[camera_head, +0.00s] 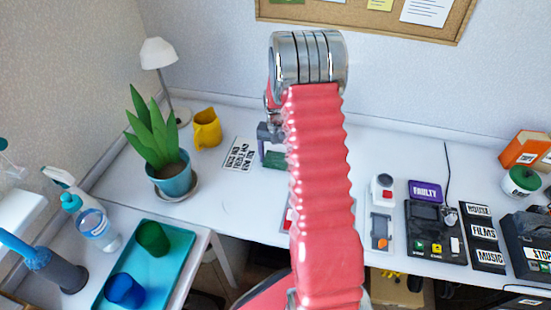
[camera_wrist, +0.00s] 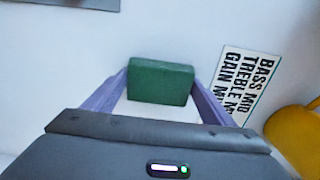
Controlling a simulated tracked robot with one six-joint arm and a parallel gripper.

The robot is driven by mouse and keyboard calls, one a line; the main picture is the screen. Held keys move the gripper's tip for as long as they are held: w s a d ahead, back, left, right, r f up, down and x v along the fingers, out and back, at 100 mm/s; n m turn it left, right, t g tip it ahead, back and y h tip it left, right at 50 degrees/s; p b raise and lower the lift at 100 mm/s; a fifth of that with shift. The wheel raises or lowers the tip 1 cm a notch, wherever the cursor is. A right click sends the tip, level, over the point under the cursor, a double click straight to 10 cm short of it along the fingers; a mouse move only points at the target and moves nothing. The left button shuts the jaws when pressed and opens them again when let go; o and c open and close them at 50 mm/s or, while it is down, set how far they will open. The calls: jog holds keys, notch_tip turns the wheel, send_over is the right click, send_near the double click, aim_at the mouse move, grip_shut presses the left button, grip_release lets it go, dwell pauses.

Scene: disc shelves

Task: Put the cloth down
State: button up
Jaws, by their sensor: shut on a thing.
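The cloth (camera_wrist: 160,82) is a dark green, block-shaped piece in the wrist view, between the two purple fingers of my gripper (camera_wrist: 160,88). My gripper is shut on it. In the head view, my gripper (camera_head: 268,148) shows partly beside my red arm, over the white desk. A bit of the green cloth (camera_head: 273,160) shows below it; the rest is hidden by my arm. I cannot tell whether the cloth touches the desk.
A white card with black lettering (camera_head: 239,154) lies just left of my gripper. A yellow jug (camera_head: 207,129) and a potted plant (camera_head: 170,175) stand further left. A teal tray (camera_head: 172,240) holds a green and a blue cup. Control boxes (camera_head: 435,235) fill the right side.

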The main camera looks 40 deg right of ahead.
aim_at(277, 158)
jog(key=o, duration=1.1)
notch_tip(277, 158, up, 12)
dwell(0.7)
